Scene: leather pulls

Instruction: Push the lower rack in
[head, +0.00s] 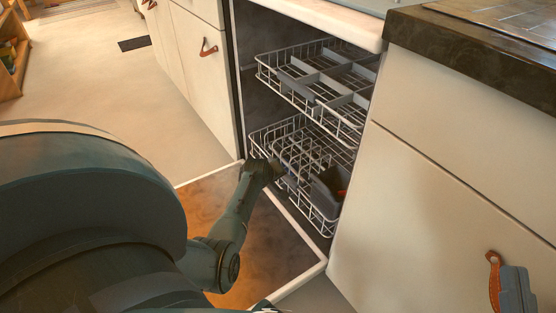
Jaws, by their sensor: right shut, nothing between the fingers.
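The lower rack (301,150) is a white wire rack low in the open dishwasher. Its front edge stands a little over the inner end of the lowered door (275,265). My left gripper is not in view.
The upper rack (318,85) hangs above the lower rack, also partly out. White cabinets flank the dishwasher; the right one has a leather pull (494,280) with a grey-blue block (516,291) beside it. A dark countertop (480,55) is at upper right. Floor (90,75) is clear at upper left.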

